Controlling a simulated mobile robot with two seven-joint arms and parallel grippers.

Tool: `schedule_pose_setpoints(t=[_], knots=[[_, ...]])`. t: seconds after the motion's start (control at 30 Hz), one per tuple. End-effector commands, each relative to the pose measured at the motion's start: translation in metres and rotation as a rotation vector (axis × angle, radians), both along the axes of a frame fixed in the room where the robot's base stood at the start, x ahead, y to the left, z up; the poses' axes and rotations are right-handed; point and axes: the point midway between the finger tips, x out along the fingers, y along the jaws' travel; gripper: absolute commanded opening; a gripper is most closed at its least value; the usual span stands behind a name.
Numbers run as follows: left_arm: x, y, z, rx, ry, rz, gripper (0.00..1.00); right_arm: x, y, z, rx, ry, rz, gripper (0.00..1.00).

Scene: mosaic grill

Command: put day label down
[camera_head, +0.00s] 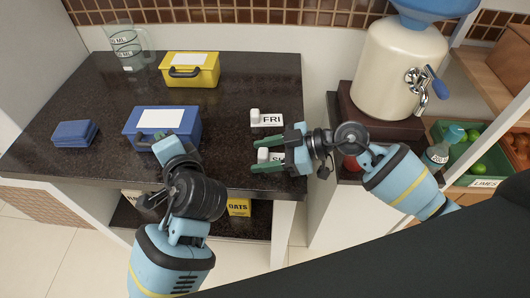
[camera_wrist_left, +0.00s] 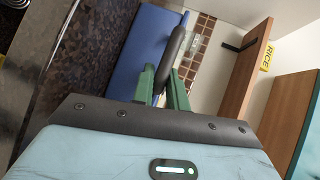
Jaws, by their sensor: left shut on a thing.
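Two white day labels lie on the dark counter (camera_head: 95,90): the FRI label (camera_head: 270,120) and a label reading "SU" (camera_head: 264,155), partly hidden by my right gripper. My right gripper (camera_head: 255,155) is open, its green fingers on either side of the SU label; I cannot tell whether they touch it. My left gripper (camera_wrist_left: 165,85) is shut on the dark handle (camera_wrist_left: 174,50) of the blue box (camera_wrist_left: 140,45). In the head view the blue box (camera_head: 187,121) sits on the counter, partly covered by my left gripper (camera_head: 170,150).
A yellow box (camera_head: 190,70), a glass measuring jug (camera_head: 128,48) and a small blue case (camera_head: 74,133) stand on the counter. A cream dispenser (camera_head: 395,70) and a green crate of limes (camera_head: 478,150) are at the right. The counter's left front is clear.

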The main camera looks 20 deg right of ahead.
Motion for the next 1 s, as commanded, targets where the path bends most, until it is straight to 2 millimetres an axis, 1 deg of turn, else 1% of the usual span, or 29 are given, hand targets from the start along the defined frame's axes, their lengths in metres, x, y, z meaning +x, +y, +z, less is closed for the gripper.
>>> schedule_pose_setpoints(t=[0.17,0.27,0.37,0.47,0.7,0.8,0.9,1.0], knots=[[0.000,0.000,-0.001,-0.002,0.003,0.001,0.00,0.000,0.000,0.000,0.000,0.000,0.000,0.52],[0.000,0.000,-0.001,-0.002,0.003,0.001,0.00,0.000,-0.001,0.004,0.000,-0.001,-0.001,0.52],[0.000,0.000,-0.001,-0.002,0.003,0.001,0.00,-0.003,-0.011,0.006,-0.004,0.001,-0.002,0.52],[0.000,0.000,-0.001,-0.002,0.003,0.001,0.00,-0.008,-0.026,0.013,-0.004,-0.001,-0.002,0.52],[0.000,0.000,-0.001,-0.002,0.003,0.001,0.00,-0.023,-0.069,0.030,-0.005,0.001,-0.003,0.52],[0.000,0.000,-0.001,-0.002,0.003,0.001,0.00,-0.029,-0.083,0.038,-0.004,0.001,-0.001,0.52],[0.000,0.000,-0.001,-0.002,0.003,0.001,0.00,-0.033,-0.094,0.042,-0.004,0.002,-0.001,0.52],[0.000,0.000,-0.001,-0.002,0.003,0.001,0.00,-0.035,-0.101,0.045,-0.002,0.001,0.000,0.52]])
